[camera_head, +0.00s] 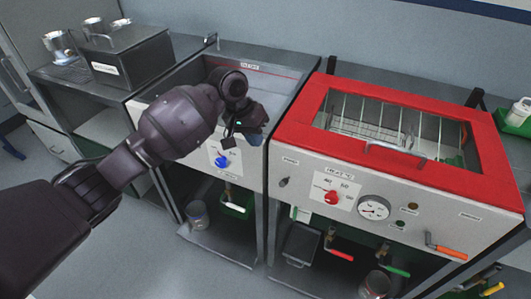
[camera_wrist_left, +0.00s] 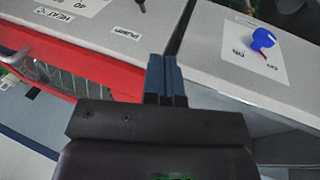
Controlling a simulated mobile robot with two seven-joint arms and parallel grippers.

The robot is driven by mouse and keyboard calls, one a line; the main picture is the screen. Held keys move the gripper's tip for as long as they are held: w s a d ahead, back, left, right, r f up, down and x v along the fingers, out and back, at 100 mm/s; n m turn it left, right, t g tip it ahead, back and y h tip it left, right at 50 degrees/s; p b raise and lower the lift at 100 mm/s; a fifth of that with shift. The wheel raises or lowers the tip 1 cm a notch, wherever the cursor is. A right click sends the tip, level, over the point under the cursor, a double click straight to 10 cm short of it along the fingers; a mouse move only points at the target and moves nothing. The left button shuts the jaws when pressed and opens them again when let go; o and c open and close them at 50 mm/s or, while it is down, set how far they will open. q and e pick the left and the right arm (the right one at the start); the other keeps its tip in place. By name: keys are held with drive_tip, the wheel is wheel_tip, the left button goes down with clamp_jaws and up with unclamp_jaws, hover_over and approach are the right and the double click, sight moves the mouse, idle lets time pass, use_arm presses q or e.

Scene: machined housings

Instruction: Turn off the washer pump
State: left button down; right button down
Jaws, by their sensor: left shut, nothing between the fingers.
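The washer with the red lid frame (camera_head: 300,106) stands right of centre in the head view. Its front panel has a small dark pump switch (camera_head: 284,182) below a small label; in the left wrist view the PUMP label (camera_wrist_left: 126,33) is readable and the switch (camera_wrist_left: 141,4) is cut by the top edge. Its on or off position is too small to tell. My left gripper (camera_head: 250,135) is shut and empty, in front of the neighbouring sink unit, left of the switch and apart from it. Its closed fingers also show in the left wrist view (camera_wrist_left: 164,76). My right gripper is not in view.
A blue knob (camera_head: 222,161) with an ON/OFF plate is on the sink unit, close below my left gripper. The washer panel also holds a red heat knob (camera_head: 332,197), a gauge (camera_head: 373,208) and an orange lever (camera_head: 446,252). A lid handle (camera_head: 395,155) juts out above.

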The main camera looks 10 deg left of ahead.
use_arm(q)
drive_tip(key=b, duration=0.2)
approach(285, 181)
drive_tip(key=w+a+f, duration=0.2)
drive_tip(key=w+f, duration=0.2)
drive_tip(key=f, duration=0.1)
drive_tip(key=shift+s+d+f, duration=0.45)
drive_tip(key=shift+s+d, duration=0.2)
drive_tip(key=shift+s+d+f, duration=0.45)
drive_tip(key=shift+s+d, duration=0.2)
